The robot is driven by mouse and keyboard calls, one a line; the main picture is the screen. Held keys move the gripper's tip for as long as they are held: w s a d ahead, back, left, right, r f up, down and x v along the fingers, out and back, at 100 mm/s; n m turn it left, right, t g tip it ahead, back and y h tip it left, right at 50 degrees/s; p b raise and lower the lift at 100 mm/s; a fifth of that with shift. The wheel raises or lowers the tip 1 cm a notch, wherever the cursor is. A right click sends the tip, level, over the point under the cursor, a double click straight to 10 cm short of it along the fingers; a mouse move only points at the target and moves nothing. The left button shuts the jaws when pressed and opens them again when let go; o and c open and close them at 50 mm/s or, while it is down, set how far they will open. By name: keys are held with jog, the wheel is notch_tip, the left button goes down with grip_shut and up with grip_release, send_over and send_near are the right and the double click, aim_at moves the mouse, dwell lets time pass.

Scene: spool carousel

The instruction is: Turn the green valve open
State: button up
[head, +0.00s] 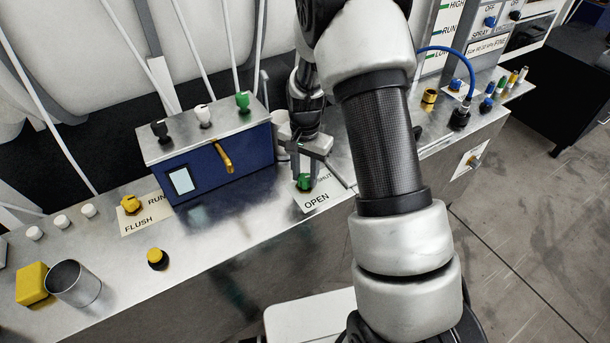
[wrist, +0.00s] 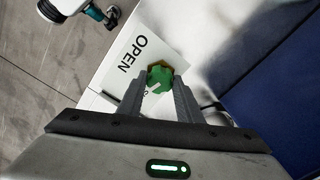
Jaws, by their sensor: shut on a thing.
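The green valve (head: 304,182) is a small green knob on a white plate (head: 317,201) marked OPEN and SHUT, on the steel bench right of the blue box. It also shows in the wrist view as a green knob (wrist: 160,79) with a pale mark, above a brass-coloured base. My gripper (head: 305,170) points down over the valve. In the wrist view my gripper (wrist: 160,93) has its two fingers on either side of the green knob, shut on it. The word OPEN is readable beside it; the SHUT label is partly hidden by the gripper.
The blue box (head: 207,170) with a yellow handle (head: 223,155) stands close left of my gripper. A yellow knob (head: 130,204) marked RUN and FLUSH, a yellow button (head: 157,258) and a metal cup (head: 75,284) are further left. A blue hose (head: 463,66) arches at the right.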

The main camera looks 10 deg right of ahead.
aim_at(305, 177)
jog(key=m, duration=0.3)
jog(key=shift+m, duration=0.3)
jog(key=m, duration=0.3)
jog(key=shift+r+m, duration=0.1)
jog(key=shift+m, duration=0.2)
jog(key=m+p, duration=0.2)
jog(key=m, duration=0.2)
jog(key=shift+m+p, duration=0.6)
jog(key=shift+m, duration=1.2)
jog(key=o, duration=1)
jog(key=shift+o, duration=0.2)
notch_tip(305, 177, up, 17)
jog(key=shift+r+p, duration=0.2)
jog(key=shift+p, duration=0.15)
